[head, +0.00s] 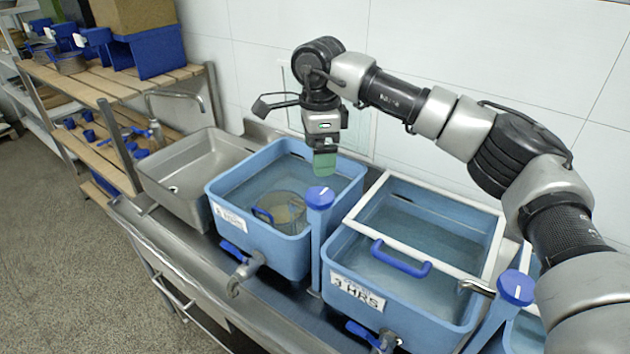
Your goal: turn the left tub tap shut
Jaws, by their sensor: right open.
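The left tub (292,248) is a blue box of water with a white label, standing on the metal bench. Its tap (246,270) sticks out low on the front wall, with a grey body and spout. A blue lever (232,251) on the tap points to the left, roughly along the tub's front. I cannot tell whether water runs from the spout. My right gripper (325,168) points down over the back right part of the left tub, well behind and above the tap. It is open and empty; its green fingertips overlap from this side. My left gripper is out of view.
A mesh basket (290,208) sits in the left tub. A blue post (319,230) stands between it and the middle tub (403,310), which has a white-framed lid (388,188) with a blue handle. A steel sink (165,192) is at left. Floor before the bench is clear.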

